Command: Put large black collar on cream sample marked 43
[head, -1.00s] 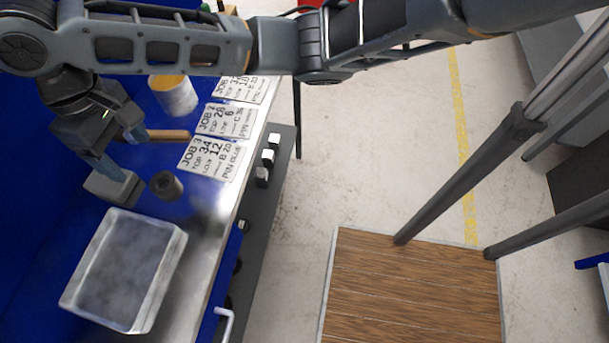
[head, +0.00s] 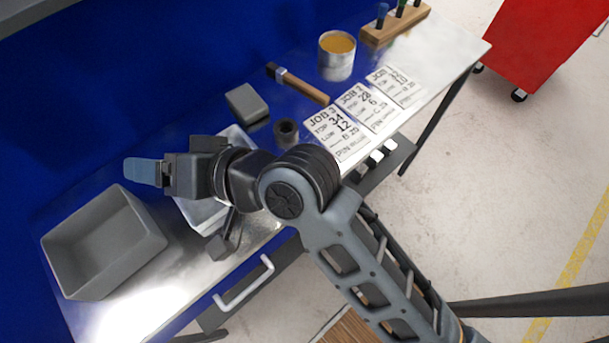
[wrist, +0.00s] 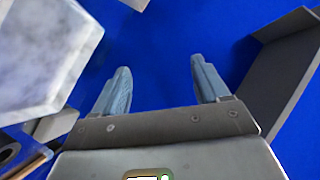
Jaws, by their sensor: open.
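A short black hollow cylinder (head: 286,133), perhaps the large black collar, stands on the metal bench left of the job cards. No cream sample marked 43 can be made out in either view. My gripper (head: 143,172) is open and empty above the bench, between the pale block and the grey bin. In the wrist view its two blue-grey fingers (wrist: 163,85) are spread apart with only blue surface between them.
A pale marbled block (wrist: 35,60) is largely hidden behind my gripper in the head view. An open grey bin (head: 140,252) is at the left. A grey block (head: 246,103), a wooden-handled brush (head: 302,88), a can (head: 337,62) and job cards (head: 338,125) line the bench.

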